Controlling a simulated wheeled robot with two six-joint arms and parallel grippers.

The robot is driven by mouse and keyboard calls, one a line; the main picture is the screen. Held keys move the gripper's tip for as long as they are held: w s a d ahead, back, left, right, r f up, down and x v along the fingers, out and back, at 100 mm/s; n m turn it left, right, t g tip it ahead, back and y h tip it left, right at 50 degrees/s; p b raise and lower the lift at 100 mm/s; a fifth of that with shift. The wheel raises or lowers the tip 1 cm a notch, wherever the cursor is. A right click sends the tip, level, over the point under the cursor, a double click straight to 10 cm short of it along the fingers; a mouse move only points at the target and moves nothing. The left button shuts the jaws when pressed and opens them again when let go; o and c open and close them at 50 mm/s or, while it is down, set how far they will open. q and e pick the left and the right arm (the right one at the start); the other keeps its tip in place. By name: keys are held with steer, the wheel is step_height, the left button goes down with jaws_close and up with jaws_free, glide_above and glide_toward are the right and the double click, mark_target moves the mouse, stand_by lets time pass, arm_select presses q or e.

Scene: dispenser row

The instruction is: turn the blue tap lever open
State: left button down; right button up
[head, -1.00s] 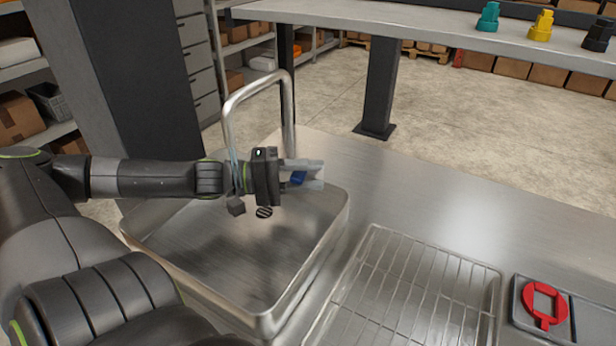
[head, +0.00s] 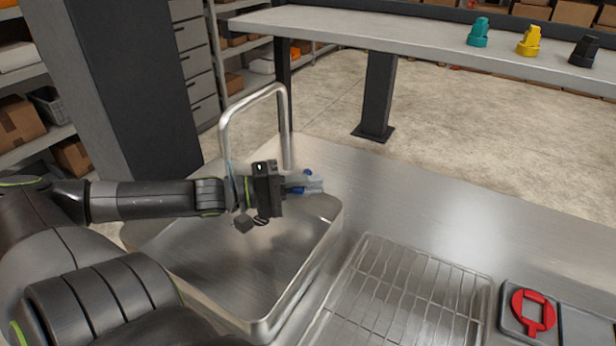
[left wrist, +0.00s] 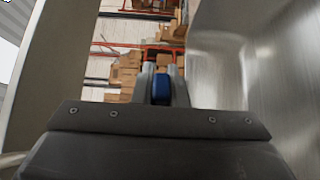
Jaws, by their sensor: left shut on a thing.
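The blue tap lever (head: 308,174) is at the right side of the sink, near the base of the steel tap (head: 287,120). My left gripper (head: 312,182) reaches over the sink from the left, with its fingers shut on the lever. In the left wrist view the blue lever (left wrist: 161,88) sits between the two grey fingertips. The fingers hide part of the lever. My right gripper is not in view.
The steel sink basin (head: 262,322) lies below my left gripper. A wire drying rack (head: 400,300) and a tray with a red frame-shaped piece (head: 533,312) are to the right. Teal, yellow and black pieces stand on the shelf (head: 400,32) behind.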

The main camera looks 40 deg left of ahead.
arm_select(q)
steer(key=shift+w+d+n+t+y+p, duration=0.35)
steer(key=shift+n+t+y+p, duration=0.3)
steer(key=shift+y+p, duration=0.25)
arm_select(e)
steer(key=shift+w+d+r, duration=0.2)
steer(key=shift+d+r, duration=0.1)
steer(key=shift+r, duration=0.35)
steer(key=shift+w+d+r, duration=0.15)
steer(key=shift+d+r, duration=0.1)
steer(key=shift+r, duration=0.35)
arm_select(q)
steer(key=c, duration=1.5)
jaws_free()
steer(key=shift+o, duration=0.3)
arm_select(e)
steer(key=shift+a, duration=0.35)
arm_select(q)
steer(key=shift+a, duration=0.1)
